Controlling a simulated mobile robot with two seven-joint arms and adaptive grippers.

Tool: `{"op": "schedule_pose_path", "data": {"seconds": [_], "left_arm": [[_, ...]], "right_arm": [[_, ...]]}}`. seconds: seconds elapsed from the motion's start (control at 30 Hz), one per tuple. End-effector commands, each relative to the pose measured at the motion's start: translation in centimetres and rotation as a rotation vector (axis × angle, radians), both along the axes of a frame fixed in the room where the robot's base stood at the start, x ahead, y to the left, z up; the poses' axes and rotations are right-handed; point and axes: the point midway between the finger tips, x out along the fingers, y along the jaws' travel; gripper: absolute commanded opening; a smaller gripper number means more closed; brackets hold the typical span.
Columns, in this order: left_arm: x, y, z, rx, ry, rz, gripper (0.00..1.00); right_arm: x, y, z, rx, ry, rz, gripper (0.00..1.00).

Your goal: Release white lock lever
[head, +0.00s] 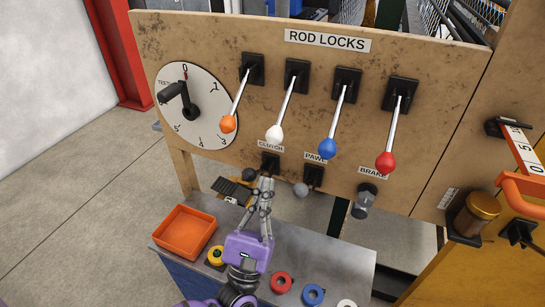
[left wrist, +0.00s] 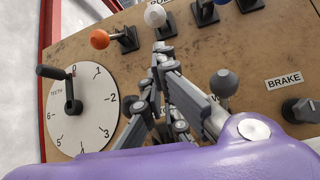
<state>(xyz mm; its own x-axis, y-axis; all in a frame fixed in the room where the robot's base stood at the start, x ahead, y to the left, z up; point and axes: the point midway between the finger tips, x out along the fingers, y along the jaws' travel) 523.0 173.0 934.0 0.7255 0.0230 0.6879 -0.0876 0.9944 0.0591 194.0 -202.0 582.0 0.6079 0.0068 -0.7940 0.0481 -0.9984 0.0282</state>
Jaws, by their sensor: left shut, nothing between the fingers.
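The white lock lever has a round white knob (head: 274,134) on a metal rod, with its black base above on the tan ROD LOCKS panel. The rod slants down from the base, much like the other levers. The white knob (left wrist: 155,16) shows at the top of the left wrist view, just beyond my fingertips. My left gripper (head: 266,181) is shut and empty in front of the panel, below the white knob and near the CLUTCH label. It shows from behind in the left wrist view (left wrist: 163,48). A gap separates it from the knob in the head view.
The orange (head: 228,124), blue (head: 327,148) and red (head: 385,162) levers flank the white one. A numbered dial (head: 205,112) is at left. Small controls sit along the panel's bottom. An orange tray (head: 185,233) and colored rings (head: 313,294) lie on the bench below.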

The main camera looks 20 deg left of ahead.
Motion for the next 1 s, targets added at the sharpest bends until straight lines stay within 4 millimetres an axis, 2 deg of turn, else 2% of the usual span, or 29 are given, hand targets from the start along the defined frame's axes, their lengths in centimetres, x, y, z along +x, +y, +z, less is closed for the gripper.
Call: {"op": "schedule_pose_path", "data": {"seconds": [0.23,0.43,0.63,1.0], "left_arm": [[3.1,0.1,3.6,0.001,-0.007,0.002,0.0],[5.5,0.1,5.7,0.003,-0.005,0.003,0.0],[6.7,0.2,6.6,0.004,-0.001,0.002,0.0],[6.8,0.2,6.5,0.005,0.001,0.002,0.0]], "right_arm": [[-1.3,-0.5,0.7,-0.007,0.023,-0.006,0.4],[-0.9,-0.6,1.9,-0.008,0.009,-0.009,0.4],[-0.5,-0.6,2.5,-0.006,-0.001,-0.01,0.4],[-0.3,-0.5,2.4,-0.005,-0.002,-0.009,0.4]]}}
